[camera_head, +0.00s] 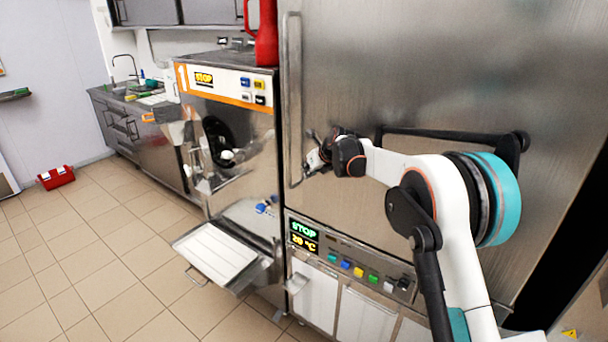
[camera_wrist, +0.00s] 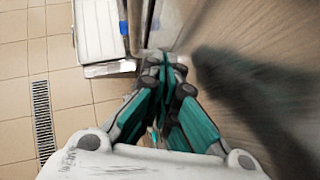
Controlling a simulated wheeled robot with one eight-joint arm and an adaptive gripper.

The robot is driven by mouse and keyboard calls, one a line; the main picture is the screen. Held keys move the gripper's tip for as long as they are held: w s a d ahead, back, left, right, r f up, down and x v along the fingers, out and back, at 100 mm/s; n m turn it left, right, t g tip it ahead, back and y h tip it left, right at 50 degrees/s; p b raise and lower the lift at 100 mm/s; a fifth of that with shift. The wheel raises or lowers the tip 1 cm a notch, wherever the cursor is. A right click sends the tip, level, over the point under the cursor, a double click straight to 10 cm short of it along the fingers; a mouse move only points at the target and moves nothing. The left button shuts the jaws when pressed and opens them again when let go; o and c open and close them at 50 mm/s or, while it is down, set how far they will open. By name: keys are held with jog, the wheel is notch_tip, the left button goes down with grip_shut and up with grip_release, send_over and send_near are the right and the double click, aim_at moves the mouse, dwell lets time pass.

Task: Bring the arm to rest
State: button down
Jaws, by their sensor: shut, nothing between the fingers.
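My white and teal arm reaches leftward across the big steel door (camera_head: 400,80) at the right of the head view. My gripper (camera_head: 312,166) is at the left end of the arm, close to the door's vertical handle (camera_head: 292,100); whether they touch cannot be told. In the wrist view, my gripper (camera_wrist: 166,66) has its green fingers drawn together with nothing between them.
A batch freezer (camera_head: 232,120) marked 1 stands left of the door, with a white tray (camera_head: 215,252) jutting out low at its front. A red jug (camera_head: 265,35) stands on top. A red toolbox (camera_head: 56,177) lies on the tiled floor (camera_head: 100,250), which is mostly clear.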

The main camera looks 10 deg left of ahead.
jog(key=s+d+r+n+h+b, duration=0.2)
jog(key=s+d+r+n, duration=0.5)
jog(key=s+d+r, duration=0.55)
jog(key=s+d+n+h+b, duration=0.1)
jog(key=s+d+n+b, duration=0.1)
jog(key=s+d+n, duration=0.85)
jog(key=s+d+f+n+h+b, duration=0.1)
jog(key=s+d+f+n, duration=0.2)
jog(key=s, duration=0.7)
jog(key=s+d+f+n+h+b, duration=0.1)
jog(key=s+d+f+n, duration=0.2)
jog(key=s, duration=0.8)
jog(key=s+d+f+n+h+b, duration=0.1)
jog(key=s+d+f+n, duration=0.2)
jog(key=s+d+f, duration=0.4)
jog(key=s+d, duration=0.2)
jog(key=s, duration=0.1)
jog(key=shift+s+n+t, duration=0.2)
jog(key=shift+n+t, duration=0.15)
jog(key=shift+t, duration=0.05)
